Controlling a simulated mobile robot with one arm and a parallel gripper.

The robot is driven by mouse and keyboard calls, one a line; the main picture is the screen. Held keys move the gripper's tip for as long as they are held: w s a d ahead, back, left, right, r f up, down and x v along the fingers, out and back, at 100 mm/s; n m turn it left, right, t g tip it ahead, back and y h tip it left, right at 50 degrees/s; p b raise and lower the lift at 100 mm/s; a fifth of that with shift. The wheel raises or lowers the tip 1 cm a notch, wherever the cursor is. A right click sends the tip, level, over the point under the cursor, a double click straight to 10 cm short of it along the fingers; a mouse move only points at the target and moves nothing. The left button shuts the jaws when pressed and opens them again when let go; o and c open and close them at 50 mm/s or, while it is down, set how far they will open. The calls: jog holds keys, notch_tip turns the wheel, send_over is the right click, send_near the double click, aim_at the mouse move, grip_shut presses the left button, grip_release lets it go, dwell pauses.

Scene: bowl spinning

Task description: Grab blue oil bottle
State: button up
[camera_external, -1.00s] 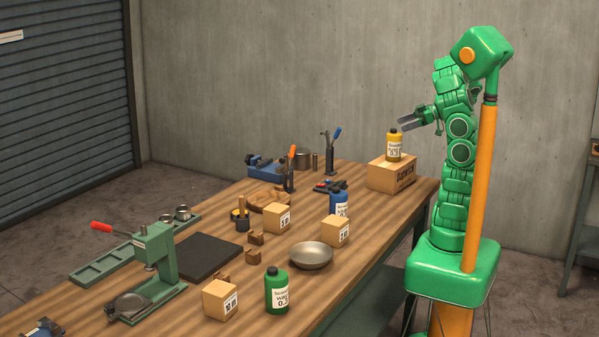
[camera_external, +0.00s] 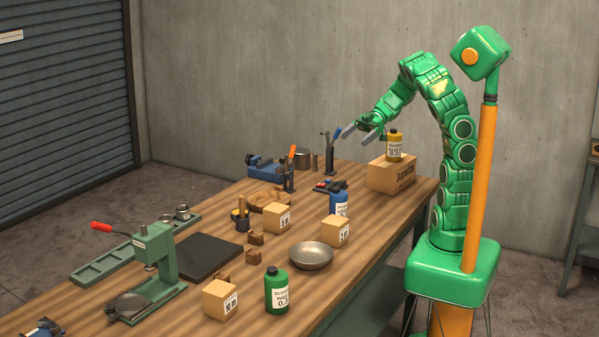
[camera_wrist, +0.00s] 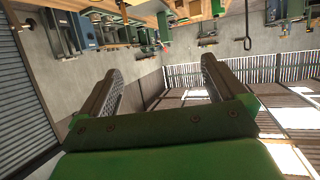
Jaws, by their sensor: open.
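The blue oil bottle (camera_external: 339,203) stands upright on the wooden workbench, behind a small cardboard box that hides its lower part in the external view. My gripper (camera_external: 357,134) is open and empty, raised above the far part of the bench, higher than the blue bottle and beyond it. In the wrist view the two fingers of my gripper (camera_wrist: 164,80) are spread apart with nothing between them. I cannot make out the blue bottle for certain in the wrist view.
A yellow bottle (camera_external: 394,146) stands on a carton (camera_external: 391,174) close to my arm. Small boxes (camera_external: 336,231), a metal bowl (camera_external: 311,256) and a green bottle (camera_external: 277,290) stand nearer. Upright tools (camera_external: 330,158) rise beneath my gripper. A green press (camera_external: 150,265) stands at the near left.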

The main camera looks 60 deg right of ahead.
jog(key=a+n+g, duration=0.2)
jog(key=a+g, duration=0.1)
jog(key=a, duration=0.4)
send_near(339, 190)
jog(key=x, duration=0.4)
jog(key=shift+w+a+f+y, duration=0.2)
jog(key=shift+a+f, duration=0.2)
jog(key=shift+a, duration=0.3)
jog(key=shift+w+a+f+y, duration=0.2)
jog(key=shift+a+f, duration=0.15)
jog(key=shift+a, duration=0.35)
jog(key=shift+s+a+f, duration=0.1)
jog(key=shift+a+f, duration=0.35)
jog(key=shift+a, duration=0.2)
jog(key=shift+s+a+f, duration=0.1)
jog(key=shift+a+f, duration=0.35)
jog(key=shift+a, duration=0.2)
jog(key=shift+x, duration=0.9)
jog(key=shift+w, duration=0.1)
jog(key=c, duration=1.3)
jog(key=shift+r, duration=0.1)
